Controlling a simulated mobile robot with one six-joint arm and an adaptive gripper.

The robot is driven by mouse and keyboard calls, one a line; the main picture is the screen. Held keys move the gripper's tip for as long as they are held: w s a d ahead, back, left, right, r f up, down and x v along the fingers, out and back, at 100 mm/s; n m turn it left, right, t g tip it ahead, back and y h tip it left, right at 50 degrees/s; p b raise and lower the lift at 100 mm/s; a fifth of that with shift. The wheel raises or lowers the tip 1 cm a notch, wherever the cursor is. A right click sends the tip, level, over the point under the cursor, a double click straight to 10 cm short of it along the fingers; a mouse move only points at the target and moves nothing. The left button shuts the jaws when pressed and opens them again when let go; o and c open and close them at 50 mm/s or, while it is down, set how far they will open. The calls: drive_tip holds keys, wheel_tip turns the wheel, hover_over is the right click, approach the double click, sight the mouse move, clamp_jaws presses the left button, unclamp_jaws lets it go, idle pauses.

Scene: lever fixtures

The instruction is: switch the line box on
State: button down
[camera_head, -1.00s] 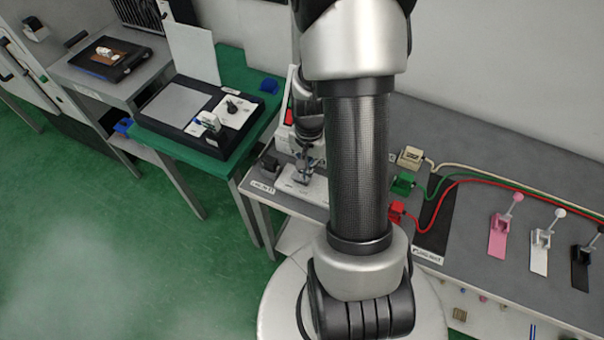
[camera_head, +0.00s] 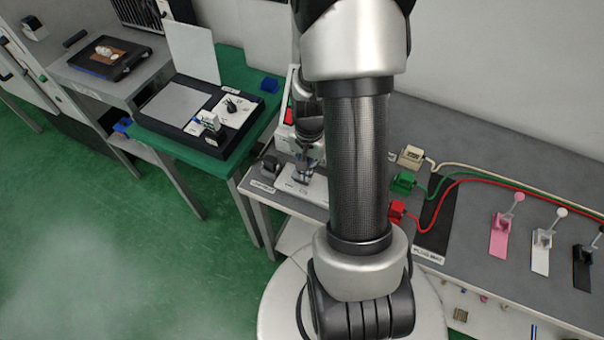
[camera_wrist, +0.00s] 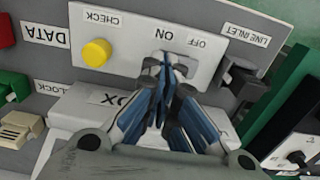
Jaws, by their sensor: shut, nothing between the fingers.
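The line box shows in the wrist view as a pale panel (camera_wrist: 130,55) with ON and OFF labels, a yellow CHECK button (camera_wrist: 96,52) and a slot (camera_wrist: 186,64) under the labels. My gripper (camera_wrist: 168,66) is shut and empty, its fingertips at the slot just below the ON label. The fingers cover part of the slot; I cannot make out the switch lever or its position, nor whether the fingertips touch it. In the head view the line box (camera_head: 313,189) is partly hidden behind my arm, with my gripper (camera_head: 304,178) low over it.
Beside the box are a dark LINE INLET connector (camera_wrist: 242,82) and red, green (camera_head: 403,182) and cream plugs with cables. Pink, white and black levers (camera_head: 541,250) stand on the right of the grey bench. A green table (camera_head: 233,73) with a black-framed fixture stands left.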

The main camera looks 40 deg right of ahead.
drive_tip(key=shift+f+b, duration=0.75)
drive_tip(key=shift+f, duration=0.2)
idle(0.3)
drive_tip(key=shift+r+p, duration=2.9)
drive_tip(key=shift+r, duration=0.65)
